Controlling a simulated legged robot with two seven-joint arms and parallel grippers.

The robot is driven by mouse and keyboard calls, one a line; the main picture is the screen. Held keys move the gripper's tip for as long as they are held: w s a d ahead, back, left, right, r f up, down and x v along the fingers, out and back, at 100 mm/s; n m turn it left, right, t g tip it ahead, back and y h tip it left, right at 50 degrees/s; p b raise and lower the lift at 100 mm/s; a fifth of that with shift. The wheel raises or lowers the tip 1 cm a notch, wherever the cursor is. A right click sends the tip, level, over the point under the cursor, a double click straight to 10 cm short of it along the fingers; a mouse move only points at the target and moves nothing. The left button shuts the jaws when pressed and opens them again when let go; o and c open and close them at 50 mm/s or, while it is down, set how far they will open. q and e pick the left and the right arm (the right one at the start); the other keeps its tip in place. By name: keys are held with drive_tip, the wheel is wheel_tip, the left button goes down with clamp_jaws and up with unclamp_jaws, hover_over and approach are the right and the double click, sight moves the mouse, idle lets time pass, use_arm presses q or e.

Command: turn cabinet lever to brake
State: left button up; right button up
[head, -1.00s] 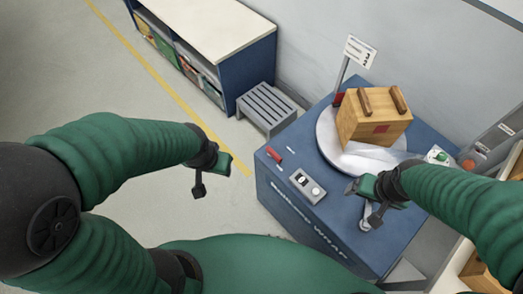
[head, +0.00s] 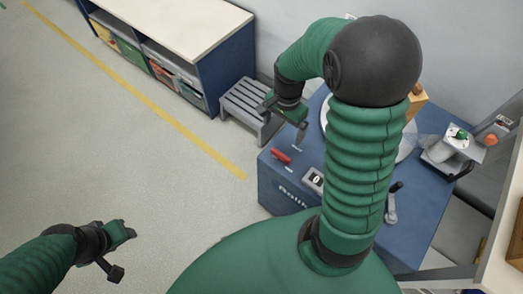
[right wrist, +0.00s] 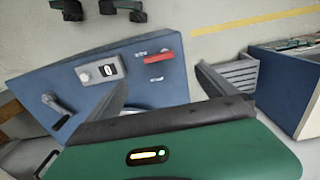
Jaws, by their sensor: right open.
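The red lever (head: 281,156) sits on top of the blue cabinet (head: 285,190), near its left corner. In the right wrist view the red lever (right wrist: 160,58) lies between two small white labels on the cabinet (right wrist: 40,75). My right gripper (head: 284,122) is open and empty, above and just behind the lever. In the right wrist view the lever shows beyond and between the spread fingers (right wrist: 163,82), apart from them. My left gripper (head: 124,253) is open and empty over the floor at lower left.
A grey switch box (right wrist: 100,70) and a grey crank handle (right wrist: 52,102) stand on the cabinet near the lever. My right arm hides much of the turntable and wooden crate. A grey slatted stool (head: 250,108) and a shelf unit (head: 180,40) stand behind; floor at left is clear.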

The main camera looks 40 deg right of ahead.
sight(281, 154)
drive_tip(key=f+b, duration=0.2)
drive_tip(key=f, duration=0.6)
drive_tip(key=f+b, duration=0.2)
drive_tip(key=f, duration=0.6)
drive_tip(key=shift+s+d+f, duration=0.15)
drive_tip(key=shift+d+f, duration=0.05)
drive_tip(key=shift+f, duration=0.05)
drive_tip(key=c, duration=1.4)
